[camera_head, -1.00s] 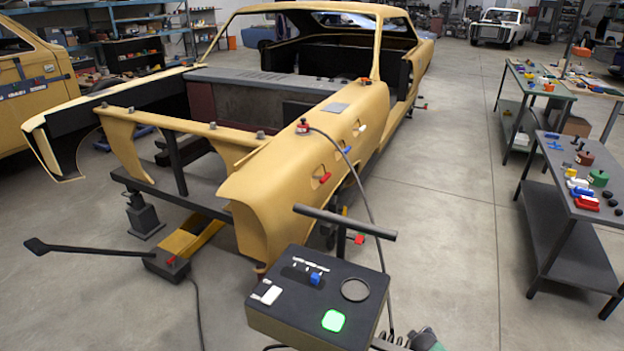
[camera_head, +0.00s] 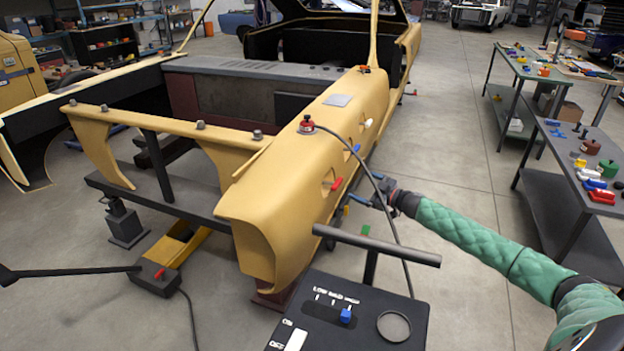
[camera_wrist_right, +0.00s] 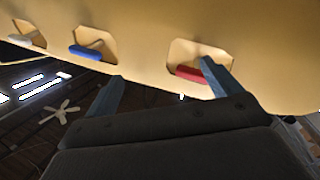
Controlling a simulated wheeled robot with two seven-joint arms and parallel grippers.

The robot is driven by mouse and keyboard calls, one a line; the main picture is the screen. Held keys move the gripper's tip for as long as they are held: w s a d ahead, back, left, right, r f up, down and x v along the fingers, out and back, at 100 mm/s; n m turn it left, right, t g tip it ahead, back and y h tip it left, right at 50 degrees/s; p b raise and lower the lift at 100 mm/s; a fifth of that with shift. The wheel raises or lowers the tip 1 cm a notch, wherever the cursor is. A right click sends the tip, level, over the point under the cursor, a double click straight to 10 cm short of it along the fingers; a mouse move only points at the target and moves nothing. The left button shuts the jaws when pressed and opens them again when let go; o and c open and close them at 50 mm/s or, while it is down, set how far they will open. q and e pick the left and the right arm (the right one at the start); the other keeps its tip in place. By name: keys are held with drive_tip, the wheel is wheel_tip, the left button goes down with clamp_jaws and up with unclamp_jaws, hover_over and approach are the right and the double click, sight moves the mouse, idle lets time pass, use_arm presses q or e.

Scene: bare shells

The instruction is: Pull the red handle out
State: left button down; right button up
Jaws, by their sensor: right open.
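The red handle (camera_head: 337,184) sits in a cut-out on the side of the yellow car fender (camera_head: 285,190). My right gripper (camera_head: 362,188) is open beside the fender, just right of the red handle in the head view. In the right wrist view, the red handle (camera_wrist_right: 193,73) lies in its recess close to the right finger, whose tip overlaps the recess. The open gripper (camera_wrist_right: 163,85) has its other finger off to the left, below the fender edge. Whether a finger touches the handle cannot be told. My left gripper is out of view.
A blue handle (camera_head: 356,148) and a white handle (camera_head: 368,122) sit in recesses farther along the fender. A red-topped button (camera_head: 307,125) with a cable stands on top. A control box (camera_head: 350,315) with a black bar is in front.

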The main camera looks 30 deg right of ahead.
sight(340, 185)
drive_tip(key=w+a+y, duration=0.1)
drive_tip(key=a, duration=0.1)
drive_tip(key=w+a+r+m+g+y+p, duration=0.1)
drive_tip(key=a, duration=0.2)
drive_tip(key=w+a+y+p, duration=0.1)
drive_tip(key=a+y, duration=0.1)
drive_tip(key=a, duration=0.1)
drive_tip(key=shift+r+m+g, duration=0.15)
drive_tip(key=shift+m+g, duration=0.25)
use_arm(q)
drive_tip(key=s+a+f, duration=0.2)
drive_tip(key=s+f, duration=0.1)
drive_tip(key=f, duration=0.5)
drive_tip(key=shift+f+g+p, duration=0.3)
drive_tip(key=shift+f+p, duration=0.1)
use_arm(e)
drive_tip(key=shift+x, duration=0.75)
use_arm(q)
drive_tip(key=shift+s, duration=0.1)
use_arm(e)
drive_tip(key=shift+a, duration=0.1)
